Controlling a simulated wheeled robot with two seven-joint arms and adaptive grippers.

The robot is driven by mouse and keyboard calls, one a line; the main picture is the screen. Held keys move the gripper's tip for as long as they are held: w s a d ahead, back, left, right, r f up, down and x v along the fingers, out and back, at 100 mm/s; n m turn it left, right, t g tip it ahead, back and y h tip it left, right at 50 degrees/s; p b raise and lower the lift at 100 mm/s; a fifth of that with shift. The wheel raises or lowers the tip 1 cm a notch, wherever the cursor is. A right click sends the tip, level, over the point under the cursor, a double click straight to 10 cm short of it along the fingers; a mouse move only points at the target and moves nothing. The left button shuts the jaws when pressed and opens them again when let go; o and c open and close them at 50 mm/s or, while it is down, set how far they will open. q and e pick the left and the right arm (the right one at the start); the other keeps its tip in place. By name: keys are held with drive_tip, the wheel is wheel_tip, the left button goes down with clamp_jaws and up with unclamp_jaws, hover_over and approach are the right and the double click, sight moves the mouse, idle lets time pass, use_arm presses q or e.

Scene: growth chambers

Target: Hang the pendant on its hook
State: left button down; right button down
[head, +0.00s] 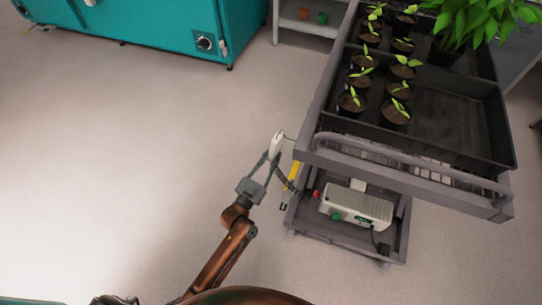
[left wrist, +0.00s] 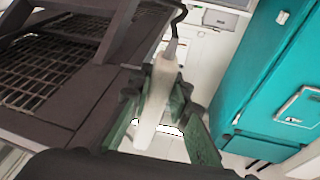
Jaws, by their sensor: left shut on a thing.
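The pendant (head: 277,143) is a slim white hand-held piece with a dark cable at one end. My left gripper (head: 271,159) is shut on it and holds it in the air, just left of the cart's near left corner. In the left wrist view the pendant (left wrist: 159,100) stands between the two green fingers (left wrist: 158,92), its grey cable end pointing up. A dark coiled cord (head: 284,179) hangs beside the gripper. I cannot make out the hook. My right gripper is not in view.
The grey cart (head: 318,122) carries a black tray (head: 455,115) of potted seedlings and a leafy plant. A white box (head: 355,205) with a green knob is on its lower shelf. A yellow strip (head: 293,172) is at its left side. A teal cabinet (head: 140,18) stands behind. Floor at left is clear.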

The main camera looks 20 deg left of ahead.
use_arm(q)
drive_tip(key=shift+d+r, duration=0.1)
drive_tip(key=shift+d, duration=0.15)
drive_tip(key=shift+d+p, duration=0.3)
drive_tip(key=shift+d, duration=0.4)
drive_tip(key=shift+d, duration=0.15)
drive_tip(key=shift+d, duration=0.6)
drive_tip(key=shift+f, duration=0.2)
drive_tip(key=shift+f, duration=0.5)
drive_tip(key=shift+f+b, duration=0.3)
drive_tip(key=shift+f, duration=0.1)
drive_tip(key=c, duration=1.7)
unclamp_jaws()
drive_tip(key=shift+c, duration=0.2)
